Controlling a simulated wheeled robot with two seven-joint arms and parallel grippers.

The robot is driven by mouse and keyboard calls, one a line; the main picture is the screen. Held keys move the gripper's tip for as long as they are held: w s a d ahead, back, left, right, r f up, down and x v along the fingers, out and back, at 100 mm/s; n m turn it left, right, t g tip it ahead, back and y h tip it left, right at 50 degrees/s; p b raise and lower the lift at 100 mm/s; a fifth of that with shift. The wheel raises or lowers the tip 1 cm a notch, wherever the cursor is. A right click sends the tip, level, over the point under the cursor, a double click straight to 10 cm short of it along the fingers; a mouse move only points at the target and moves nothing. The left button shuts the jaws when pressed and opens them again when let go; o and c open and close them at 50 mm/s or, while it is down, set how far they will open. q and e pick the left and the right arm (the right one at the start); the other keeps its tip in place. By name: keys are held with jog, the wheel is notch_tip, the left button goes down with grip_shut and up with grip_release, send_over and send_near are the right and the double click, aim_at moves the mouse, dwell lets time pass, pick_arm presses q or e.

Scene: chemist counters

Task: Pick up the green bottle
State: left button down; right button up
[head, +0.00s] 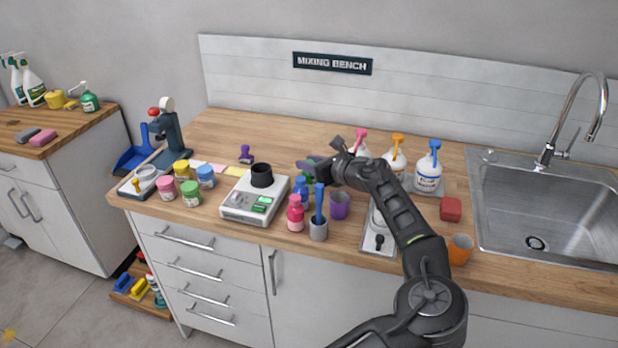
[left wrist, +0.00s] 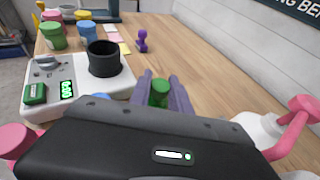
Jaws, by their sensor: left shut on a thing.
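My left gripper (head: 314,167) reaches over the middle of the wooden counter. It is shut on the green bottle (left wrist: 160,88), whose green top shows between the two purple-grey fingers in the left wrist view (left wrist: 166,92). In the head view only a small green part of the bottle (head: 309,180) shows beneath the gripper. The rest of it is hidden by the gripper, so I cannot tell whether its base touches the counter. My right gripper is not in view.
A white scale (head: 237,211) with a black cup (head: 262,175) stands left of the gripper. Pump bottles (head: 428,177) stand behind, right.

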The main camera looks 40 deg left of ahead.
pick_arm(q)
jog(key=shift+r, duration=0.1)
notch_tip(320, 180, up, 10)
jog(key=shift+f+b, duration=0.1)
jog(key=shift+b, duration=0.35)
dwell(0.6)
